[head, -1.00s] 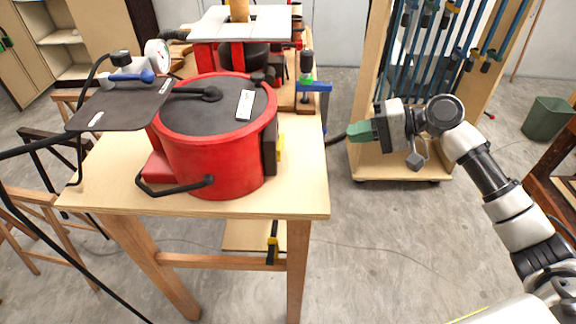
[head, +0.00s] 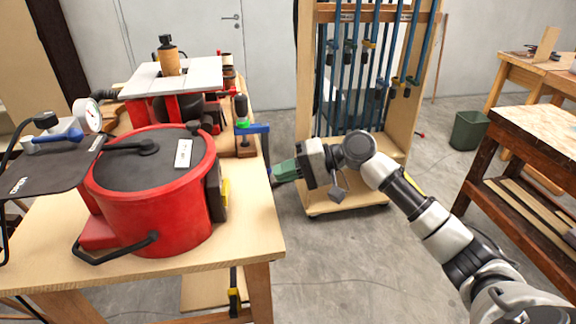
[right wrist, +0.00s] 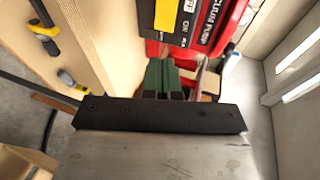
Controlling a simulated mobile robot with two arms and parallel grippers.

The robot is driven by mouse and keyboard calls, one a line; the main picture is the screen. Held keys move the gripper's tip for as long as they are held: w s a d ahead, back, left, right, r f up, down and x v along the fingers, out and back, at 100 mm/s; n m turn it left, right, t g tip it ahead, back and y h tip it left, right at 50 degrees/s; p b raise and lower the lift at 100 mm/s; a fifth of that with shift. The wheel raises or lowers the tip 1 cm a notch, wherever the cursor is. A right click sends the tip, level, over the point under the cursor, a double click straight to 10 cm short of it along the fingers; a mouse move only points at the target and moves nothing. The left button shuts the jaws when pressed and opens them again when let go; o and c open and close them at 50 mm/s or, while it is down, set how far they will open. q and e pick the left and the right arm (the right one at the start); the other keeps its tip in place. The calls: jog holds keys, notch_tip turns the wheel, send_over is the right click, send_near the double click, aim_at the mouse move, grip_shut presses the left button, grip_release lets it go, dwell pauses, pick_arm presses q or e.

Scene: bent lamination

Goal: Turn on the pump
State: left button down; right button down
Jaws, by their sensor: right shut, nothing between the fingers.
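The pump is red with "VACUUM PUMP" lettering (right wrist: 215,25) and a yellow-and-black label (right wrist: 178,18) in the right wrist view. In the head view a red round pot (head: 155,205) with a dark lid stands on the wooden table, with a black block with a yellow part (head: 218,190) at its right side. I cannot make out the pump's switch state. My right gripper (head: 272,176), with green fingers, is shut and empty at the table's right edge; its fingers (right wrist: 168,80) point toward the pump, apparently without touching it. My left gripper is out of view.
The table (head: 235,255) holds a pressure gauge (head: 88,116), hoses and a red machine with a pale top (head: 172,76). A clamp rack (head: 355,165) stands behind my right arm; a workbench (head: 535,125) stands at right.

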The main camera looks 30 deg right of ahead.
aim_at(226, 192)
jog(key=p+x, duration=0.1)
jog(key=x, duration=0.2)
jog(key=p+x, duration=0.1)
jog(key=x, duration=0.2)
jog(key=r+x, duration=0.1)
jog(key=x, duration=0.2)
jog(key=shift+w+a+p, duration=0.2)
jog(key=shift+a+p, duration=0.2)
jog(key=shift+a, duration=0.05)
jog(key=shift+w+a, duration=0.1)
jog(key=shift+a, duration=0.05)
